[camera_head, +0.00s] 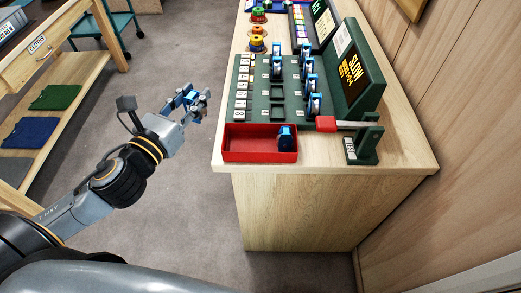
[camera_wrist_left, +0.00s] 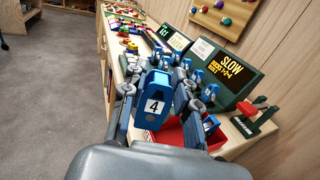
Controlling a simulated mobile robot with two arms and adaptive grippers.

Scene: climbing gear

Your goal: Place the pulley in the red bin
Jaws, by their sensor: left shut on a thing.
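My left gripper (camera_head: 199,100) is shut on a blue pulley (camera_wrist_left: 154,102) with a white label reading 4. It holds the pulley in the air to the left of the bench edge, beside the red bin's left end. The red bin (camera_head: 240,155) sits at the bench's near left corner. One blue pulley (camera_head: 286,136) stands inside the bin at its right end. Several more blue pulleys (camera_head: 314,105) stand on the dark green board behind. In the left wrist view the bin (camera_wrist_left: 172,135) is partly hidden behind the held pulley and gripper. My right gripper does not show.
A green board (camera_head: 270,113) with white number tags lies behind the bin. A dark sign (camera_head: 357,75) reading SLOW stands at its right. A green stand with a red block (camera_head: 326,124) is right of the bin. A wooden shelf with folded shirts (camera_head: 55,97) is at left.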

